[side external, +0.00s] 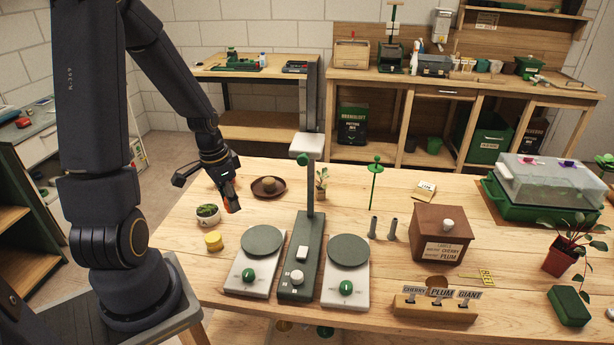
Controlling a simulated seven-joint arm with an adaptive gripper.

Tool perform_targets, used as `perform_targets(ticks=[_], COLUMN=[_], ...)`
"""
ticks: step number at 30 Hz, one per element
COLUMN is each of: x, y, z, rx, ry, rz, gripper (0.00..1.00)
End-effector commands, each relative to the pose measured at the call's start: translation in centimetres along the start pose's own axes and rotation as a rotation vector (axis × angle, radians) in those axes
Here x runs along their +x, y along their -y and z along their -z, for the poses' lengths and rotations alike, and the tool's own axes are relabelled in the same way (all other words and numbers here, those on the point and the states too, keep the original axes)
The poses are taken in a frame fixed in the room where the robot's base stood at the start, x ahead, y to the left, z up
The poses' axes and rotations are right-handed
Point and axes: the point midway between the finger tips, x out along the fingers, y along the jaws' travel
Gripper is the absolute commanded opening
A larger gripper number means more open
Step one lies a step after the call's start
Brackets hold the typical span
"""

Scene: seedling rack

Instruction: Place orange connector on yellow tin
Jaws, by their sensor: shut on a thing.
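My gripper (227,190) is shut on the orange connector (232,203), which hangs below the fingers over the left part of the table. Much of the connector is hidden by the fingers. The yellow tin (213,241) is a small round tin near the table's left edge, in front of the potted succulent. The connector is behind the tin and a little to its right in the picture, apart from it. I cannot tell how high the connector is above the table.
A white pot with a succulent (208,214) stands close to my gripper. A brown dish (267,188) lies behind to the right. Two scales with green pans (262,241) (348,251) flank a green post (310,190). A brown box (441,234) stands further right.

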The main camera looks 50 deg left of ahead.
Motion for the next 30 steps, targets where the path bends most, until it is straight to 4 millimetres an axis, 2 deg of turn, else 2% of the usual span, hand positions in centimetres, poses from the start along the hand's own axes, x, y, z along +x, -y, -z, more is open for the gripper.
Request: perform_targets(ticks=[3, 12, 15, 20, 30], x=[-0.4, -0.2, -0.3, -0.2, 4.4], y=[-0.2, 2.7, 3.4, 3.6, 3.3], z=[-0.8, -4.6, -5.5, -5.9, -6.2], rx=[-0.085, -0.587, -0.696, -0.731, -0.709], ry=[-0.008, -0.004, -0.005, 0.001, 0.005], rz=[-0.001, 0.045, 0.068, 0.088, 0.087], gripper=[0.16, 0.16, 0.16, 0.16, 0.16])
